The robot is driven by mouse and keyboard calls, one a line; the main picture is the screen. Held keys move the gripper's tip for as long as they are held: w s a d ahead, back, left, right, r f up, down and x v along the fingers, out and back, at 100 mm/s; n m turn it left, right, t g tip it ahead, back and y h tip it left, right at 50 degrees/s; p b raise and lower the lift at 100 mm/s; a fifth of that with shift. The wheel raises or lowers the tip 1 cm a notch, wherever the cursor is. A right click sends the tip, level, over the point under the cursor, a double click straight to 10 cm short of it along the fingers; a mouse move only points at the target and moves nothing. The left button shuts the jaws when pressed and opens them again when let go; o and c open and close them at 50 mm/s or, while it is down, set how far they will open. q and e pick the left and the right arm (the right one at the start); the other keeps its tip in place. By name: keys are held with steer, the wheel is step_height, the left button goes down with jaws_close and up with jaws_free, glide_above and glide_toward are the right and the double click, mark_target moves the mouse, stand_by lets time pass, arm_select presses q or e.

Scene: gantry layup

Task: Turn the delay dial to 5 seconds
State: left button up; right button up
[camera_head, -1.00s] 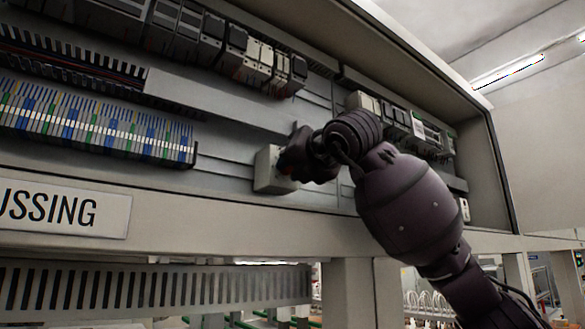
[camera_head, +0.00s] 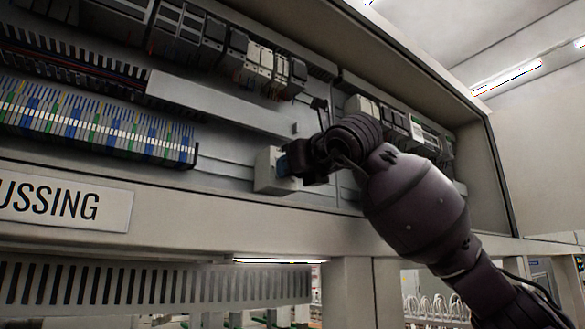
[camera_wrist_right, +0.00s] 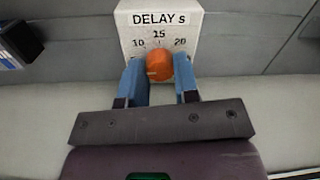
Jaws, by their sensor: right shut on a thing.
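The delay dial is an orange round knob (camera_wrist_right: 159,66) on the front of a small pale box (camera_wrist_right: 125,42) lettered "DELAY s". The numbers 10, 15 and 20 show above the knob; any lower marks are hidden. My right gripper (camera_wrist_right: 161,68) has its blue fingers on either side of the knob and is shut on it. I cannot tell which number the knob points to. In the head view the box (camera_head: 265,172) sits low on the cabinet's back panel, and my right gripper (camera_head: 284,164) covers the knob. My left gripper is not in view.
A row of blue, green and white terminals (camera_head: 90,122) lies left of the box. Grey modules (camera_head: 262,62) run above it, and more modules (camera_head: 400,122) stand to the right behind my arm. The cabinet's lower ledge (camera_head: 250,220) runs just below the box.

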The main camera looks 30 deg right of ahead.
stand_by(0.4)
steer(key=o, duration=0.9)
steer(key=shift+s, duration=0.5)
steer(key=s+b, duration=0.1)
steer(key=s, duration=0.5)
steer(key=s+d+b, duration=0.1)
steer(key=s, duration=0.2)
steer(key=shift+s+f+b, duration=0.2)
steer(key=shift+s+b, duration=0.15)
steer(key=shift+s, duration=0.05)
